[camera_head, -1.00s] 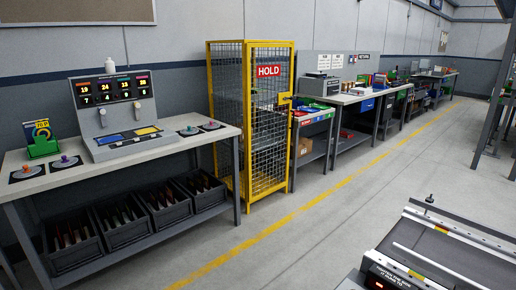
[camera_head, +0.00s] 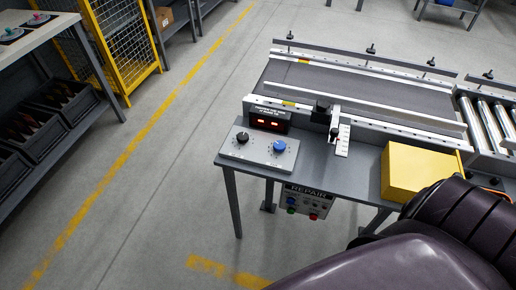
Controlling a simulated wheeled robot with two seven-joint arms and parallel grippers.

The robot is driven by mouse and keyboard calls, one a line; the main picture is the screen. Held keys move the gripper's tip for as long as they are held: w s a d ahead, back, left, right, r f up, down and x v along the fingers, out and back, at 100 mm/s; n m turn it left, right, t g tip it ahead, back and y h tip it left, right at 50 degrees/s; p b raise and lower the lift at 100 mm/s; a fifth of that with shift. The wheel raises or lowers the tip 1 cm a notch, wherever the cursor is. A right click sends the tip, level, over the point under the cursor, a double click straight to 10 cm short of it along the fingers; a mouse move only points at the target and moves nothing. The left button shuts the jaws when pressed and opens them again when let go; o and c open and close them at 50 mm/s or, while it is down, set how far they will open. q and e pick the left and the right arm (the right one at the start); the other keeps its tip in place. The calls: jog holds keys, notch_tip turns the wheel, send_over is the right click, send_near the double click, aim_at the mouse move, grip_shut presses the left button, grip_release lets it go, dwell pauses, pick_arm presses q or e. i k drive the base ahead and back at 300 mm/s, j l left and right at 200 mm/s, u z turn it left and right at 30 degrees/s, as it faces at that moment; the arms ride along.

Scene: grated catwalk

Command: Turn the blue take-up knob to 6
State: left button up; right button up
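The blue knob (camera_head: 279,146) sits on a light grey control panel (camera_head: 258,154) at the front left of a conveyor table. A dark knob (camera_head: 242,137) is to its left on the same panel. Dial marks surround the knobs, but the numbers are too small to read. A black display (camera_head: 268,120) with red lit digits stands behind the panel; the digits are unclear. Dark purple arm parts of mine fill the lower right corner. Neither gripper shows, and nothing of mine touches the blue knob.
A yellow box (camera_head: 413,171) stands on the table right of the panel. The conveyor belt (camera_head: 350,88) has rails, and rollers (camera_head: 490,120) lie to its right. A REPAIR button box (camera_head: 306,200) hangs below the table edge. Floor left of the table is clear.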

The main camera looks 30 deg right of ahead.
aim_at(280, 146)
jog(key=z, duration=1.2)
